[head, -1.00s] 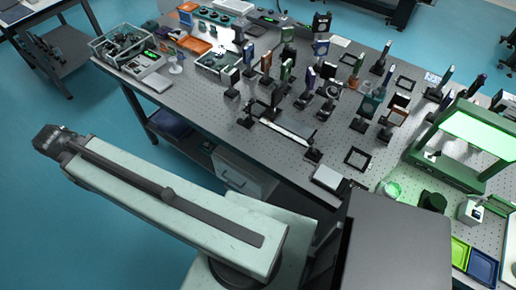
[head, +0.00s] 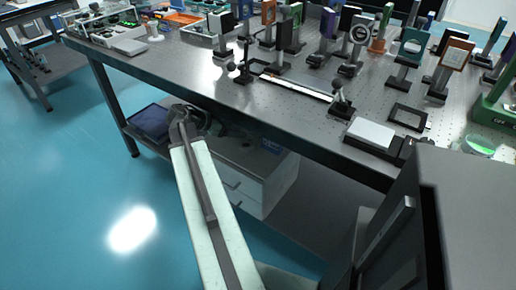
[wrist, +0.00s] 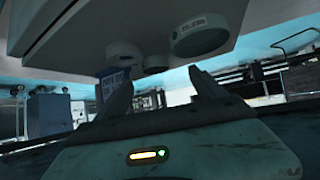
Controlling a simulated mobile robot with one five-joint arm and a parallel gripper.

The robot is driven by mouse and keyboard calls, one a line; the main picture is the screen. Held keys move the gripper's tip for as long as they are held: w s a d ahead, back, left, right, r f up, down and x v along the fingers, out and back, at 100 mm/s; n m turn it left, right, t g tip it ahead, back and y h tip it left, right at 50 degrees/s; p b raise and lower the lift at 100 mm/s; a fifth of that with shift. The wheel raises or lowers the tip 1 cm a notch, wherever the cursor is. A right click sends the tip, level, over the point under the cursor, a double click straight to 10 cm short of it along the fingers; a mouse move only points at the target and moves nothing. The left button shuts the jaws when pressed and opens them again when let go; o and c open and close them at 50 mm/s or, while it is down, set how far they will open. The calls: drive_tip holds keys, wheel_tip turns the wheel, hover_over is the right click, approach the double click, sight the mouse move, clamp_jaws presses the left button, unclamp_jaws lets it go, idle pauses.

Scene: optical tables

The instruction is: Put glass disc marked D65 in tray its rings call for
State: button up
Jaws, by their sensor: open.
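My gripper (wrist: 158,84) is open, with its two dark fingers apart and nothing visible between them. In the head view my gripper (head: 184,118) is low, near the table's front edge beside the shelf below. I cannot make out a glass disc marked D65 in either view. A green-lit round dish (head: 480,146) stands at the right of the table; I cannot tell what lies in it. In the wrist view several pale round pieces, one with an unreadable dark label (wrist: 200,35), adjoin a large white surface (wrist: 90,35).
The perforated optical table (head: 200,75) carries many mounted optics towards the back. A white pad (head: 370,133) and a black square frame (head: 408,117) lie near the front edge. A white drawer unit (head: 245,185) and a blue bin (head: 150,122) sit below. Open floor lies left.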

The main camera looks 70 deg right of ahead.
drive_tip(key=shift+s+d+f+m, duration=0.15)
drive_tip(key=shift+s+d+f, duration=0.1)
drive_tip(key=shift+s, duration=0.25)
drive_tip(key=shift+s+d+f+m, duration=0.15)
drive_tip(key=shift+s+f, duration=0.05)
drive_tip(key=shift+s, duration=0.25)
drive_tip(key=shift+s+d+r+g, duration=0.15)
drive_tip(key=shift+s+d+g, duration=0.05)
drive_tip(key=shift+s+g, duration=0.1)
drive_tip(key=shift+b+x, duration=0.75)
drive_tip(key=shift+x, duration=0.25)
drive_tip(key=shift+s+d, duration=0.1)
drive_tip(key=shift+d, duration=0.1)
drive_tip(key=b+x, duration=0.3)
drive_tip(key=x, duration=0.2)
drive_tip(key=shift+f, duration=0.2)
drive_tip(key=shift+d+r, duration=0.1)
clamp_jaws()
drive_tip(key=shift+a+r+p, duration=0.3)
drive_tip(key=shift+r+p, duration=0.2)
drive_tip(key=shift+p, duration=0.05)
drive_tip(key=w+a+r+p, duration=0.2)
drive_tip(key=a+r+p, duration=0.1)
drive_tip(key=a, duration=0.3)
drive_tip(key=w+a+r+p, duration=0.2)
drive_tip(key=a+r+p, duration=0.2)
drive_tip(key=a, duration=0.2)
drive_tip(key=shift+a, duration=0.4)
